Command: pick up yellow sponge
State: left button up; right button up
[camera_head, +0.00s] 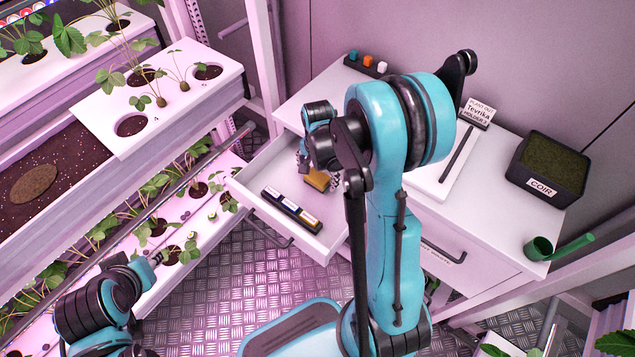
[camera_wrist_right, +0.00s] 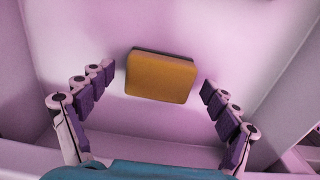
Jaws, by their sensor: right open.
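The yellow sponge (camera_head: 317,180) lies in the open white drawer (camera_head: 262,179), partly hidden by my right arm in the head view. In the right wrist view the sponge (camera_wrist_right: 161,77) lies flat with a dark lower layer along its far edge. My right gripper (camera_wrist_right: 157,82) is open, with one finger on each side of the sponge and a gap between each finger and it. In the head view most of the right gripper is hidden behind its own arm. My left arm comes in at the lower left, and its gripper (camera_head: 158,258) is small there; its jaws are unclear.
A dark holder with labelled blocks (camera_head: 291,211) lies in the front of the drawer. The white cabinet top (camera_head: 508,190) holds a black COIR box (camera_head: 548,167), a green scoop (camera_head: 540,248) and a sign. Plant racks (camera_head: 160,100) stand at the left.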

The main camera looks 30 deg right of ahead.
aim_at(318, 176)
jog(key=shift+f, duration=0.3)
jog(key=shift+r, duration=0.1)
jog(key=shift+c, duration=0.3)
jog(key=c, duration=1)
notch_tip(318, 176, up, 9)
jog(key=p, duration=0.4)
jog(key=shift+r, duration=0.5)
jog(key=shift+o, duration=0.2)
jog(key=shift+c, duration=0.4)
